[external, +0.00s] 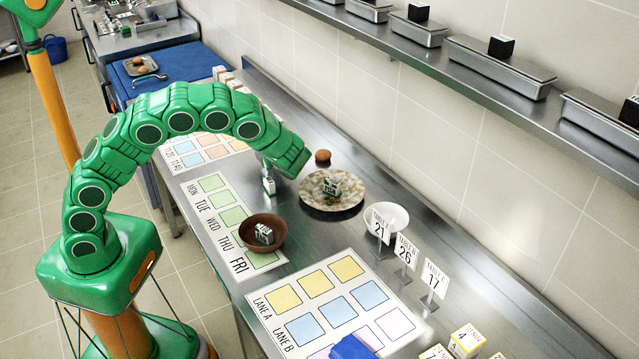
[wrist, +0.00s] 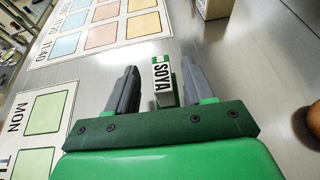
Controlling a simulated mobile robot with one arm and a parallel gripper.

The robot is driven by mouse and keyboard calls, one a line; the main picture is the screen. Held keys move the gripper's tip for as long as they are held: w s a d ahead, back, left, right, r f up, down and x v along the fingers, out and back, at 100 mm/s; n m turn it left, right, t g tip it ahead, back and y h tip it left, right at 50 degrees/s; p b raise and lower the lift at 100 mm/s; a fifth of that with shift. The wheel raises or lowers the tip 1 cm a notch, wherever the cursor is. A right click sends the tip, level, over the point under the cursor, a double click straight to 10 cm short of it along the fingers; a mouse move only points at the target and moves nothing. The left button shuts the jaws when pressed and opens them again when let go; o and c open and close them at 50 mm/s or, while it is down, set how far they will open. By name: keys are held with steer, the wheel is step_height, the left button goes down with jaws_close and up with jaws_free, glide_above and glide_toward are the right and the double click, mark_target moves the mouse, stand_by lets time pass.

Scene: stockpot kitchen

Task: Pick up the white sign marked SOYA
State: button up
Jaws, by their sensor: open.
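The white sign marked SOYA (wrist: 163,82) stands between the two fingers of my gripper (wrist: 160,75) in the wrist view. It has green edges, and its lettering runs along its length. Gaps show between the sign and both fingers, so my gripper is open around it and not closed on it. In the external view my gripper (external: 280,165) is low over the steel counter. A small white-and-green sign (external: 268,184), which seems to be the same one, shows just below it; its lettering is too small to read there.
A speckled plate (external: 318,203) and a brown bowl (external: 250,222) each hold a small green-and-white block. A brown egg (external: 322,156), white bowl (external: 398,213) and table-number signs (external: 405,252) are nearby. A weekday mat (external: 232,217) lies left; a shelf (external: 420,55) overhangs the counter's back.

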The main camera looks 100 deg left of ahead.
steer(key=x, duration=0.4)
steer(key=shift+w+f, duration=0.1)
steer(key=shift+f, duration=0.05)
jaws_close()
